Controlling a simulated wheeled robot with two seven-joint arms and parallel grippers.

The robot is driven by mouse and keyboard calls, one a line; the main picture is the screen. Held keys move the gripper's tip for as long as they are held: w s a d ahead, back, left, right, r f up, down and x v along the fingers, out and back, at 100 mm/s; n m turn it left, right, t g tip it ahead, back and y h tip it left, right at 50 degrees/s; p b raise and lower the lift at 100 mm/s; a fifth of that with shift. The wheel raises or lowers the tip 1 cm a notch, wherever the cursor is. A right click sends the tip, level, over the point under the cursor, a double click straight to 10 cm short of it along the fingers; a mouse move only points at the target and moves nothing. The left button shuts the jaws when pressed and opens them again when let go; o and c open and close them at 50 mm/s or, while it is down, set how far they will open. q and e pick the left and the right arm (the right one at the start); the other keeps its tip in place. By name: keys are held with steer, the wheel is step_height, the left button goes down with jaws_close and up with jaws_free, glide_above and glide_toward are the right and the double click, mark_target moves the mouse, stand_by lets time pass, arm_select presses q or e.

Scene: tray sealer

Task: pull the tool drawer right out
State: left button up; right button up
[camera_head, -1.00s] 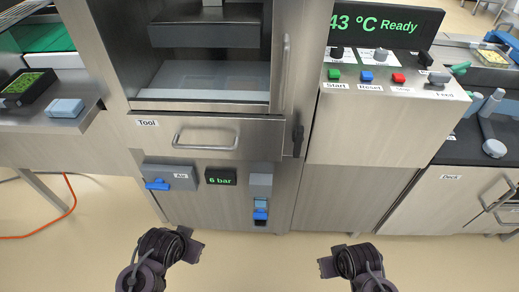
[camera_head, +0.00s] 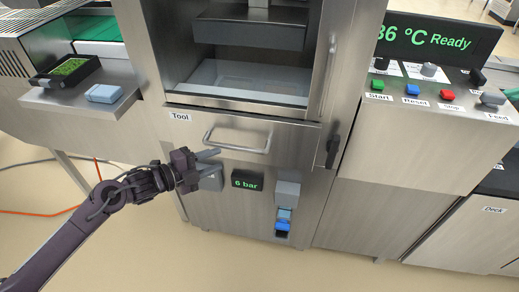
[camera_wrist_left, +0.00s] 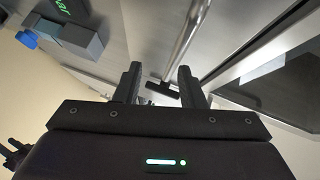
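The tool drawer (camera_head: 285,134) is a steel front labelled "Tool", with a bar handle (camera_head: 236,147) across it. It sits flush below the machine's open chamber and looks closed. My left gripper (camera_head: 215,162) is just below the left end of the handle, apart from it as far as I can tell. In the left wrist view the two fingers (camera_wrist_left: 160,85) are spread with nothing between them, and the handle bar (camera_wrist_left: 188,35) runs beyond them.
A "6 bar" display (camera_head: 246,180) and a blue-tipped fitting (camera_head: 283,227) are below the drawer. A black latch (camera_head: 333,150) is at its right. A control panel (camera_head: 440,95) stands right, and a shelf with a tray (camera_head: 68,72) stands left. Floor in front is clear.

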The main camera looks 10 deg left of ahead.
mark_target(227, 148)
arm_select(q)
steer(key=w+d, duration=0.1)
steer(key=w+d+m+h, duration=0.1)
steer(key=w, duration=0.1)
steer(key=w+d+m, duration=0.1)
steer(key=w+d, duration=0.1)
steer(key=shift+w+r+g+h, duration=0.2)
steer(key=shift+r+g+h, duration=0.1)
steer(key=shift+r+g, duration=0.1)
arm_select(e)
steer(key=s+f, duration=0.1)
steer(key=s, duration=0.1)
steer(key=s+f, duration=0.1)
steer(key=shift+d+f, duration=0.25)
steer(key=shift+f, duration=0.1)
arm_select(q)
jaws_close()
